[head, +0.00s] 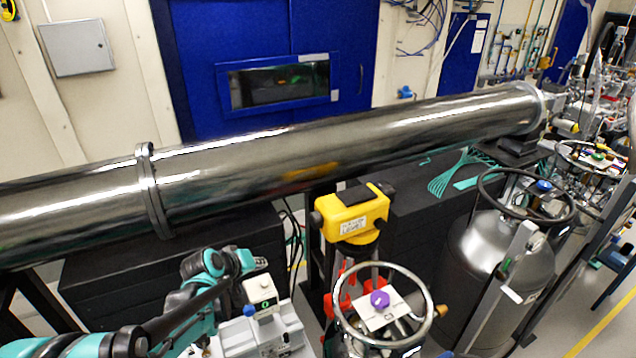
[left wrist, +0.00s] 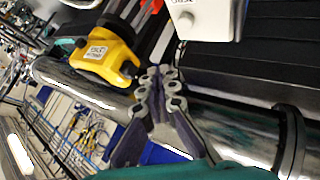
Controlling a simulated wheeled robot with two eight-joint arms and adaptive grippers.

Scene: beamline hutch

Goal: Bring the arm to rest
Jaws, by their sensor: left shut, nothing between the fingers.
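My left arm comes in from the lower left of the head view, teal and black. Its outer end with the left gripper (head: 236,262) is bent beside a small white box (head: 262,293). In the left wrist view the gripper's grey fingers (left wrist: 158,78) are shut together with nothing between them. The white box (left wrist: 207,18) shows close by at the top of that view. It is apart from the fingers in that picture. My right gripper is not in view.
A yellow levelling instrument (head: 350,210) stands right of the arm. A long steel pipe (head: 330,150) runs behind, over black blocks (head: 170,270). A handwheel ring (head: 372,290) and a steel dewar (head: 500,270) stand to the right. Floor shows at the lower right.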

